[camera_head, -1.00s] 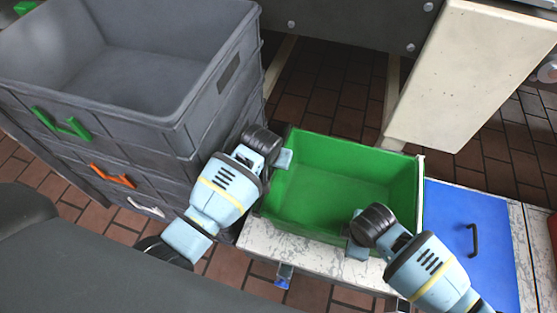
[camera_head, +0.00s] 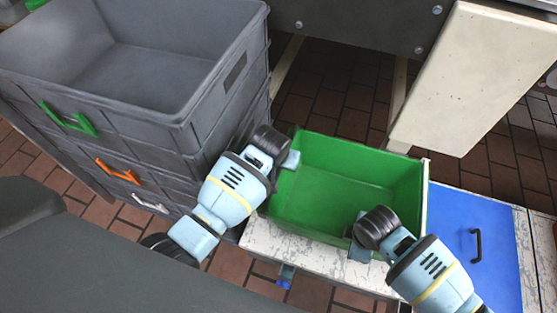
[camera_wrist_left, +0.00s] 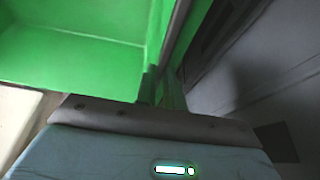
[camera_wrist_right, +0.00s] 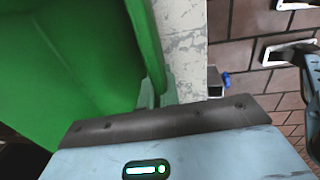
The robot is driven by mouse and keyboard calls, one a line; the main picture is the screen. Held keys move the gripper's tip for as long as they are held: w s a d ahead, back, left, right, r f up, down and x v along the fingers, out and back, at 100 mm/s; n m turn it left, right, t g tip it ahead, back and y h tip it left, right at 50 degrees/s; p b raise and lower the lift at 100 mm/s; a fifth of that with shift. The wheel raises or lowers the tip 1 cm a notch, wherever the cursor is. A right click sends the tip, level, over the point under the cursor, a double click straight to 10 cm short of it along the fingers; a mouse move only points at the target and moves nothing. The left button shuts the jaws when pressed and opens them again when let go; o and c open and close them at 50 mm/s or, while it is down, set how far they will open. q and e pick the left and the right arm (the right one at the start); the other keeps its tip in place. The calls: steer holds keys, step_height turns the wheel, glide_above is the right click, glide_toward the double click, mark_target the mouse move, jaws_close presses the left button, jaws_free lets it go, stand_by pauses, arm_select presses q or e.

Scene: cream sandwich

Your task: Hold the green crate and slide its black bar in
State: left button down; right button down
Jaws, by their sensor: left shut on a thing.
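The green crate (camera_head: 335,175) stands open and empty-looking on a marble-topped surface (camera_head: 320,262). My left gripper (camera_head: 287,160) is shut on the crate's left wall near its rim; the left wrist view shows its fingers (camera_wrist_left: 160,88) at that wall. My right gripper (camera_head: 356,243) is at the crate's front wall near the right corner. Its fingers (camera_wrist_right: 158,92) sit close about the wall edge in the right wrist view, but I cannot tell whether they clamp it. I cannot make out the crate's black bar in any view.
A stack of grey crates (camera_head: 190,110) with green, orange and white handle parts stands close on the left. A blue panel (camera_head: 465,240) with a black handle (camera_head: 477,245) lies right of the green crate. A pale slab (camera_head: 470,80) stands behind.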

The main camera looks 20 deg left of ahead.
arm_select(q)
steer(key=d, duration=0.7)
steer(key=shift+d, duration=0.4)
steer(key=c, duration=1.5)
jaws_free()
steer(key=v, duration=1.2)
arm_select(e)
steer(key=c, duration=1.5)
jaws_free()
